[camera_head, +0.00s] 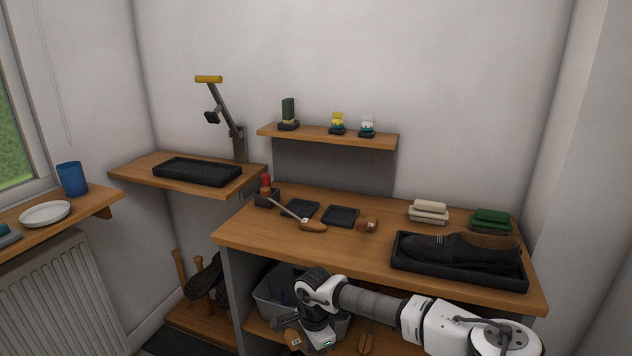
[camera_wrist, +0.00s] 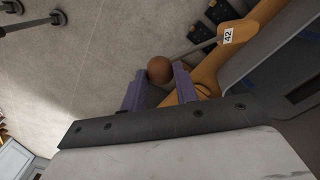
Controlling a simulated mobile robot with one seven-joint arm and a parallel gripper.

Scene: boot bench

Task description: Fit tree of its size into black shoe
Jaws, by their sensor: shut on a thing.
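The black shoe (camera_head: 450,249) lies in a black tray (camera_head: 455,275) at the right of the bench top; its brown inside shows toward the right. My gripper (camera_head: 303,329) is low in front of the bench, left of and below the shoe. In the wrist view my gripper (camera_wrist: 159,82) is shut on the round brown knob (camera_wrist: 160,70) of a shoe tree. A thin shaft runs from the knob to a wooden part with a label "42" (camera_wrist: 228,35). Another shoe tree (camera_head: 313,226) lies on the bench top. A wooden piece (camera_head: 366,342) shows on the lower shelf.
The bench (camera_head: 375,258) has a grey bin (camera_head: 270,294) below, partly behind my arm. Two small black trays (camera_head: 341,216), a wooden block (camera_head: 367,224) and folded cloths (camera_head: 428,211) lie on top. A small shelf (camera_head: 330,136) hangs above. Boots (camera_head: 205,279) stand lower left.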

